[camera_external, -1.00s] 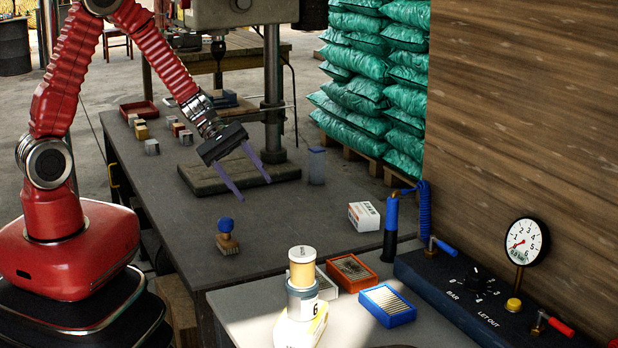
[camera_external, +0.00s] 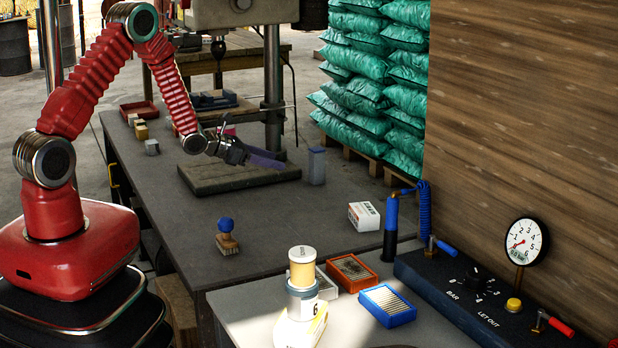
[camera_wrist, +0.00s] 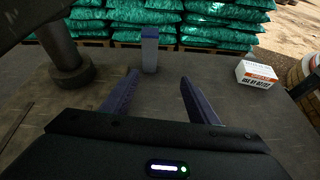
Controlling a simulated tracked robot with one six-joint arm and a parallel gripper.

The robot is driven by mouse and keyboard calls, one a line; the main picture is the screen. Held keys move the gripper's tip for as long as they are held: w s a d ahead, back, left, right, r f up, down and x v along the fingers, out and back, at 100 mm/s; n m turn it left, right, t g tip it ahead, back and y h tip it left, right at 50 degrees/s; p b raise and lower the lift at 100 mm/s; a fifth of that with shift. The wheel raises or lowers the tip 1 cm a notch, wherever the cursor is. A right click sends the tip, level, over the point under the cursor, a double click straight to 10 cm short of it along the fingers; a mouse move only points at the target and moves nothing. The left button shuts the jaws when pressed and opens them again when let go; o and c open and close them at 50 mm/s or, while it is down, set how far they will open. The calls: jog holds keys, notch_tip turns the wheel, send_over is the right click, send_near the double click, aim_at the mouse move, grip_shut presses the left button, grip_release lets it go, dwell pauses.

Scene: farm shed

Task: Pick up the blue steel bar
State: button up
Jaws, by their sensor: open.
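The blue steel bar (camera_external: 316,166) stands upright on the dark workbench (camera_external: 270,225), right of the drill press base. In the wrist view the bar (camera_wrist: 150,50) stands just beyond the fingertips, nearer the left finger. My gripper (camera_external: 283,158) is open and empty and points right toward the bar, low over the drill press base. In the wrist view both purple fingers of my gripper (camera_wrist: 158,76) show with a gap between them. Whether the near finger is close to touching the bar cannot be told.
The drill press column (camera_external: 274,90) rises behind my gripper; its base plate (camera_external: 225,180) lies below. A white box (camera_external: 364,216) and a blue-knobbed brush (camera_external: 227,238) stand on the bench. Stacked green bags (camera_external: 380,80) are behind. The bench front is mostly clear.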

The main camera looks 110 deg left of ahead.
aim_at(311, 151)
jog(key=shift+s+a+r+n+g+y, duration=0.2)
jog(key=shift+s+a+n+g+y, duration=0.2)
jog(key=shift+s+a+n, duration=0.25)
jog(key=shift+w, duration=0.15)
jog(key=shift+w+a, duration=3.85)
jog(key=shift+a, duration=0.25)
jog(key=shift+a, duration=0.1)
jog(key=shift+w+a, duration=0.2)
jog(key=shift+w, duration=0.1)
jog(key=shift+x, duration=2.45)
